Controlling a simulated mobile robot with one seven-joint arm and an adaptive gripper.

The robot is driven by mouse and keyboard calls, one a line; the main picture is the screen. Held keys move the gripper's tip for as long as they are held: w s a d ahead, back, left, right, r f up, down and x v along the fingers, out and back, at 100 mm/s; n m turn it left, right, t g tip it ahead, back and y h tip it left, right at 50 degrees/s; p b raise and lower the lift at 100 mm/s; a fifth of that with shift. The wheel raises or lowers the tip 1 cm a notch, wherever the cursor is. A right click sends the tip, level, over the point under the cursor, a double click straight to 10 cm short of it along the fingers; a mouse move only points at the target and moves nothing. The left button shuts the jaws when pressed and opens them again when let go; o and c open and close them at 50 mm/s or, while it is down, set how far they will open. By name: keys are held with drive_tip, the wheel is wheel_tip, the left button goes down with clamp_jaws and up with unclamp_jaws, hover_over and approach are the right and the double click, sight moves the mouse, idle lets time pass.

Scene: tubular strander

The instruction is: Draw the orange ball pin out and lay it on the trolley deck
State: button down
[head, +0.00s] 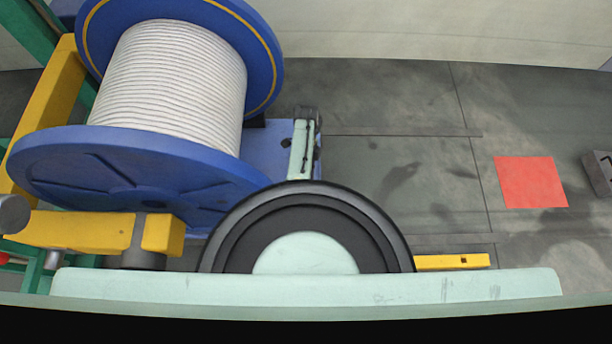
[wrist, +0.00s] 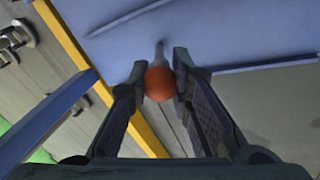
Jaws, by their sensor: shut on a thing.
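In the wrist view the orange ball (wrist: 159,86) of the pin sits between the fingertips of my gripper (wrist: 161,74), which is shut on it. A short grey shank (wrist: 160,52) runs from the ball up to a blue surface (wrist: 215,35). I cannot tell how much of the shank is inside that part. I cannot make out the ball pin or my fingers in the head view. A flat blue plate (head: 262,148) shows beside the reel there; I cannot tell whether it is the trolley deck.
A blue reel (head: 268,60) wound with white rope (head: 175,85) stands at the left in the head view, beside a yellow frame (head: 85,232). A red square (head: 530,182) marks the floor at the right, near a grey block (head: 600,172). The floor between is clear.

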drive_tip(key=shift+s+f, duration=0.1)
drive_tip(key=shift+f, duration=0.05)
drive_tip(key=c, duration=1.4)
unclamp_jaws()
drive_tip(key=shift+o, duration=0.2)
drive_tip(key=shift+w, duration=0.2)
drive_tip(key=v, duration=0.7)
drive_tip(key=shift+r, duration=0.3)
drive_tip(key=shift+d, duration=0.1)
